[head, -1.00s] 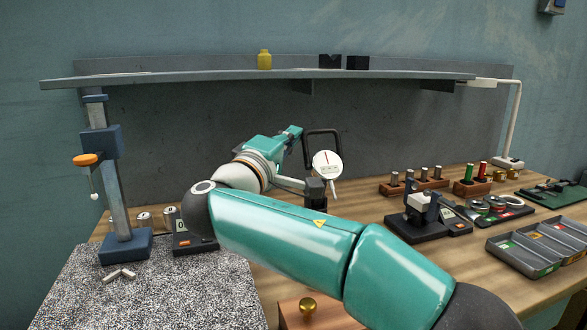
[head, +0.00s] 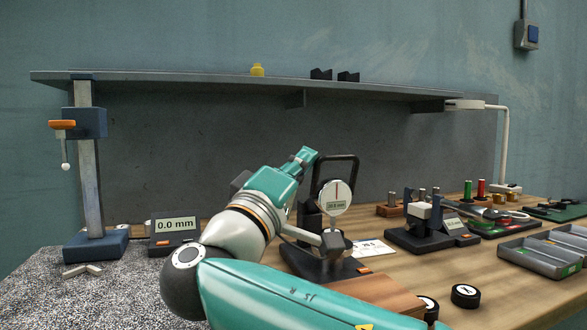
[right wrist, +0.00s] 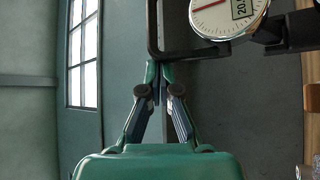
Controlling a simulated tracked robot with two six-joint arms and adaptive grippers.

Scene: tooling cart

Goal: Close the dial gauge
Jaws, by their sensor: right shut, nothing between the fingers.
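The dial gauge stands on the bench in the middle of the head view, with a round white dial (head: 336,190), a red needle and a small readout that seems to say 20.0 mm. A black looped handle (head: 352,160) rises behind the dial, and a black base (head: 315,262) lies under it, partly hidden by my arm. My right gripper (head: 310,153) is shut and empty, just left of the handle. In the right wrist view its fingertips (right wrist: 161,68) meet close beside the black handle (right wrist: 154,30); contact cannot be told. The dial (right wrist: 228,12) shows at the top there. My left gripper is not in view.
A height stand (head: 88,170) and a 0.0 mm display (head: 175,232) stand at left. Another gauge stand (head: 425,235), upright pins and grey trays (head: 543,258) are at right. A shelf (head: 220,86) runs overhead. Black discs (head: 465,295) lie in front.

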